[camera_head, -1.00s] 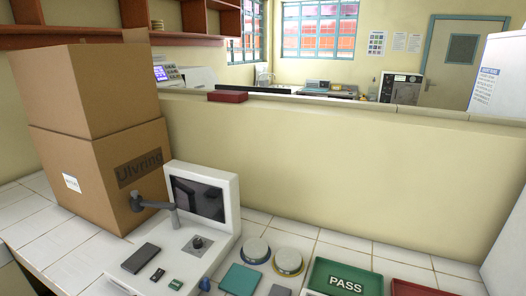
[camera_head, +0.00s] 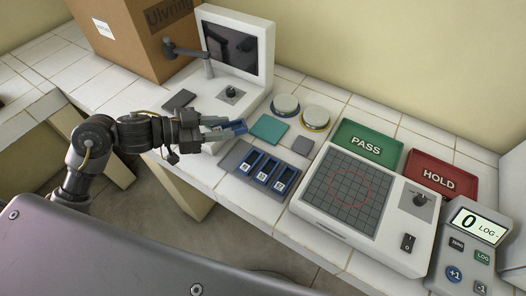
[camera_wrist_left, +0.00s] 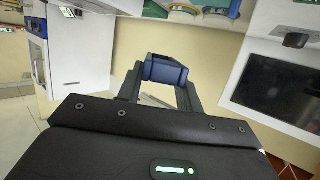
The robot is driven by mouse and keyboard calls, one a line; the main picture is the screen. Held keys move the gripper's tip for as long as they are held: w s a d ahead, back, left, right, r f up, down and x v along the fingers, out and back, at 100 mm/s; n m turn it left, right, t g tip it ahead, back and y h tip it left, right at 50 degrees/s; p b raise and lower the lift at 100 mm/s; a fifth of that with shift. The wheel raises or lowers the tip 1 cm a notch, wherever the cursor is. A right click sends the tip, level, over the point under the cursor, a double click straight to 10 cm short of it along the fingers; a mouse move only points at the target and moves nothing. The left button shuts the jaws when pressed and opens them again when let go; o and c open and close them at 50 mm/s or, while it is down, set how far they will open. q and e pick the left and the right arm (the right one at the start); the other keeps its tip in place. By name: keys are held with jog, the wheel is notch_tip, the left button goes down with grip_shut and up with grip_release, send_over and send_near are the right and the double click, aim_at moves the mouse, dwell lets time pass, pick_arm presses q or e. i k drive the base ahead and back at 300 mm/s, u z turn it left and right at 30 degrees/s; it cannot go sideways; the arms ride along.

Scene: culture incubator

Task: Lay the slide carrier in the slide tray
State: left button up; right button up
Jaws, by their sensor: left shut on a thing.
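My left gripper (camera_head: 222,131) reaches in from the left over the white bench and is shut on a small blue slide carrier (camera_head: 238,126). The carrier shows between the fingertips in the left wrist view (camera_wrist_left: 165,71). In the head view it is just in front of the white monitor unit, to the upper left of the slide tray. The grey slide tray (camera_head: 233,158) lies near the bench's front edge, with three blue-framed pieces side by side in it. Whether the held carrier touches anything is unclear. My right gripper is not in view.
A teal pad (camera_head: 269,129) and a small grey block (camera_head: 302,146) lie behind the slide tray. Two round lidded dishes (camera_head: 286,105) stand beyond. A white gridded device (camera_head: 322,226) is to the right. Green PASS (camera_head: 366,146) and red HOLD (camera_head: 440,177) trays lie behind it.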

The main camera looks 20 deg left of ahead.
aim_at(236, 153)
jog(key=k, duration=1.2)
jog(key=i, duration=0.7)
jog(key=z, duration=0.6)
